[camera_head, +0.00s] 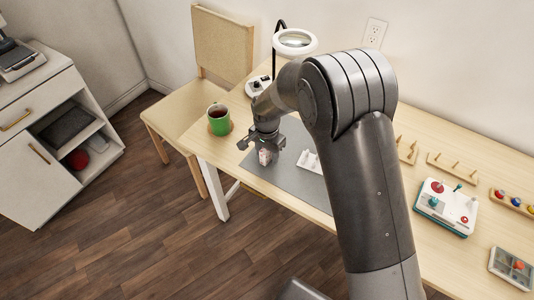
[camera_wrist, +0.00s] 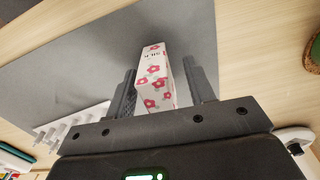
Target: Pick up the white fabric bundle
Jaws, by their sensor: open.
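The white fabric bundle (camera_wrist: 155,80) is a block-like white piece with pink-red flowers and small dark lettering on one end. It stands on the grey mat (camera_wrist: 75,65). In the head view the bundle (camera_head: 265,157) shows under my gripper (camera_head: 262,143), near the mat's left end. In the wrist view my gripper (camera_wrist: 161,72) is open, with one finger on each side of the bundle.
A white pegged rack (camera_head: 310,160) lies on the mat right of the bundle. A green mug (camera_head: 219,120) stands on the table's left end. A magnifier lamp (camera_head: 295,40) is behind. A red-knobbed box (camera_head: 446,207) and peg racks lie to the right.

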